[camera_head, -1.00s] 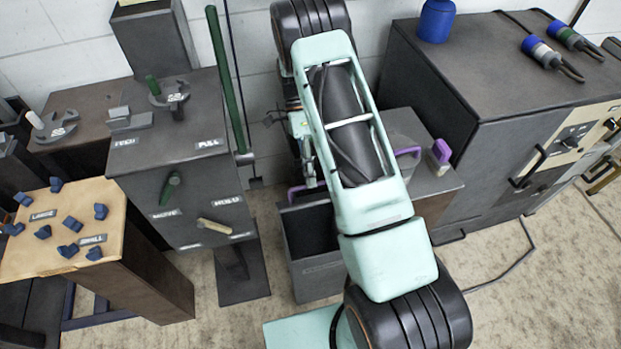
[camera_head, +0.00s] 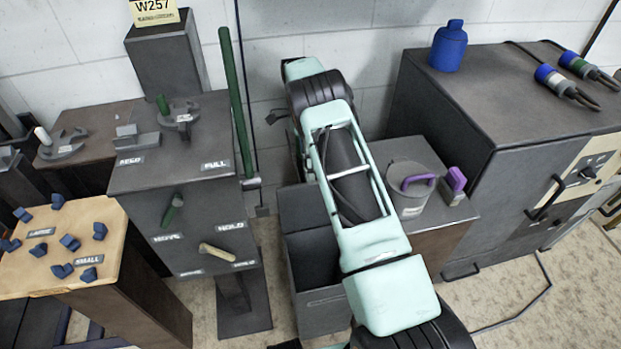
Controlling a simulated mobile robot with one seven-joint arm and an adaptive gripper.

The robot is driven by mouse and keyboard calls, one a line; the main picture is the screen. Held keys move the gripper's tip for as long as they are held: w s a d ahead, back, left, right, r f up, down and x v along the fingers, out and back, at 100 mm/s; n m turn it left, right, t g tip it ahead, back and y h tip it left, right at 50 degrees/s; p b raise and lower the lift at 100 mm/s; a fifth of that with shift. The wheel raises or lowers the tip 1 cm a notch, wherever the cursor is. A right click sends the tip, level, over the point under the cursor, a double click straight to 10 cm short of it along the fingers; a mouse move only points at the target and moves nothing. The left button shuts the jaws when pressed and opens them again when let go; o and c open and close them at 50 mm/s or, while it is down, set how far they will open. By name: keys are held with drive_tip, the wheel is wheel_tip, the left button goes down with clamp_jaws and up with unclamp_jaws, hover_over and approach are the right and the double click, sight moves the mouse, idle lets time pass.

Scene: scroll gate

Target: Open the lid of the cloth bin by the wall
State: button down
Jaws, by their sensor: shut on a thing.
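The dark cloth bin (camera_head: 322,309) stands on the floor near the wall, partly behind my arm. Its lid (camera_head: 303,208) is tilted up at the back, and the dark inside shows from above. My gripper (camera_head: 299,160) is at the top edge of the raised lid. Only a narrow strip of it shows left of my forearm. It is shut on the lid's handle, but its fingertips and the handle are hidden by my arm.
Left of the bin stands a dark pedestal (camera_head: 190,225) with levers and a tall green rod (camera_head: 236,105). Right of it is a low cabinet (camera_head: 440,235) with a purple-handled canister (camera_head: 408,190). A large dark cabinet (camera_head: 490,90) stands further right.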

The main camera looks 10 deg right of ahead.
drive_tip(key=shift+s+f, duration=0.2)
drive_tip(key=shift+f, duration=0.85)
drive_tip(key=c, duration=2)
unclamp_jaws()
drive_tip(key=shift+w+f, duration=0.1)
drive_tip(key=shift+w, duration=0.05)
drive_tip(key=shift+r, duration=5.2)
